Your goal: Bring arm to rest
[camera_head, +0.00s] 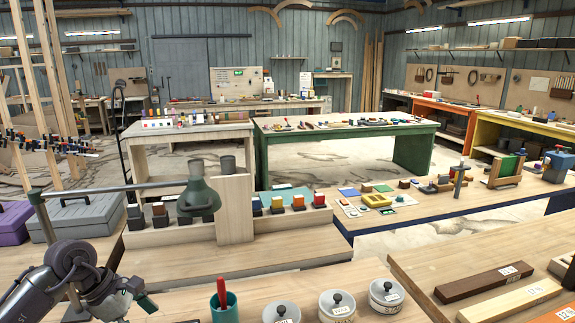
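My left arm comes in at the lower left, low over the near wooden bench. My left gripper (146,300) is at the arm's end, close to the bottom edge of the view and left of a teal cup (224,305). Its fingers are small and partly cut off by dark links, so I cannot tell whether they are open or shut. No object shows clearly in it. My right arm and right gripper are not in view.
The teal cup holds a red-handled tool (221,292). Lidded pots (336,304) stand to its right. A wooden rack (236,209) and a green lamp (198,200) stand behind. Labelled wood bars (484,283) lie at right. Grey toolbox (84,217) at left.

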